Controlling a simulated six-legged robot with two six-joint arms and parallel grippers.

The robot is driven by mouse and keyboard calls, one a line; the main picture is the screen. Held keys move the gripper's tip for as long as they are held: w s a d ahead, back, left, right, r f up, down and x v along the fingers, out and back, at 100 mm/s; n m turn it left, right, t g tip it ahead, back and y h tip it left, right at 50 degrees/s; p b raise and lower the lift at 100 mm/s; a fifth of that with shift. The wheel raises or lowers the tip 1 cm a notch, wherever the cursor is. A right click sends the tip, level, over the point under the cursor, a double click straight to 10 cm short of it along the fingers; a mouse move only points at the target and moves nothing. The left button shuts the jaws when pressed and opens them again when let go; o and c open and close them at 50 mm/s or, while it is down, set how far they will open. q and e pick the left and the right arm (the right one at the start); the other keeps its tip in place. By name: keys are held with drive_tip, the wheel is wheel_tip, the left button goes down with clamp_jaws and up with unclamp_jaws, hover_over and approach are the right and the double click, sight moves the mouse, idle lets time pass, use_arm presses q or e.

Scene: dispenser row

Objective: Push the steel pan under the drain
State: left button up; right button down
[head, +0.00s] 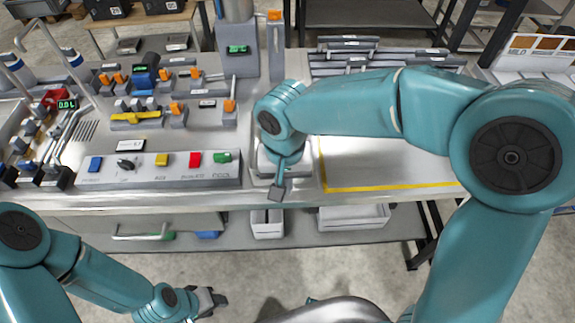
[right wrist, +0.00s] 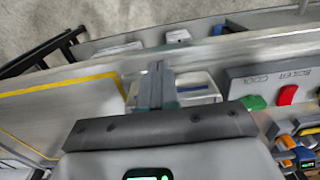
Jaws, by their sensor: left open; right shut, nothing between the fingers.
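A pale, shallow square pan (head: 302,168), which looks like the steel pan, sits near the front edge of the worktop, just right of the button panel. My right gripper (head: 277,192) is shut and empty, pointing down over the pan's front part; my arm hides much of the pan. In the right wrist view the shut fingers (right wrist: 157,86) overlap the pan (right wrist: 200,86); I cannot tell whether they touch it. My left gripper (head: 214,300) is open and empty, low in front of the bench. I cannot make out the drain; a grey tower (head: 237,60) stands behind.
The button panel (head: 160,170) with coloured buttons lies left of the pan. Levers and valves with orange handles fill the worktop behind it. A clear yellow-outlined area (head: 370,168) lies right of the pan. White bins (head: 267,226) stand on the shelf below.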

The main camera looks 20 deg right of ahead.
drive_tip(key=w, duration=0.1)
drive_tip(key=w+f+p, duration=0.1)
drive_tip(key=w+f, duration=0.1)
drive_tip(key=shift+w+d+p, duration=0.1)
drive_tip(key=shift+d+p, duration=0.15)
drive_tip(key=shift+p, duration=0.05)
drive_tip(key=shift+w+d, duration=0.15)
drive_tip(key=shift+w, duration=0.1)
drive_tip(key=shift+w+f, duration=0.1)
